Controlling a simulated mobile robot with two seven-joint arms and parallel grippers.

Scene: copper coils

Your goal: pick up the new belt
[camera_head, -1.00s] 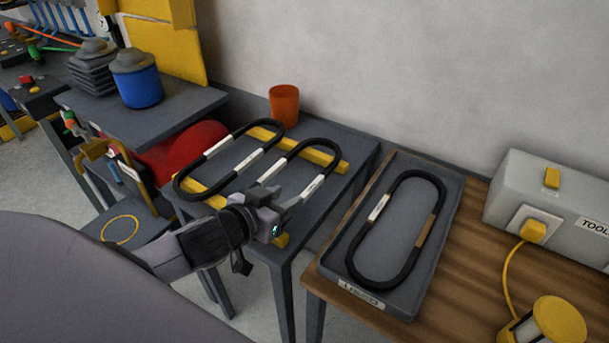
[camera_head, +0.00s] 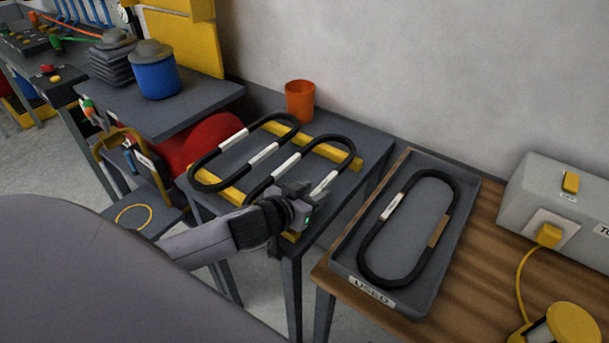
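Two black oval belts with white labels lie on yellow bars on the grey table: a left belt (camera_head: 203,183) and a right belt (camera_head: 344,149). A third black belt (camera_head: 368,241), with a white label and a brown patch, lies in a grey tray (camera_head: 403,301) marked USED. My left gripper (camera_head: 305,194) is at the near end of the right belt and hides part of it. Whether its fingers are around the belt or apart from it cannot be told. My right gripper is out of view.
An orange cup (camera_head: 300,101) stands at the back of the grey table. A blue container (camera_head: 157,75) stands on a shelf to the left.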

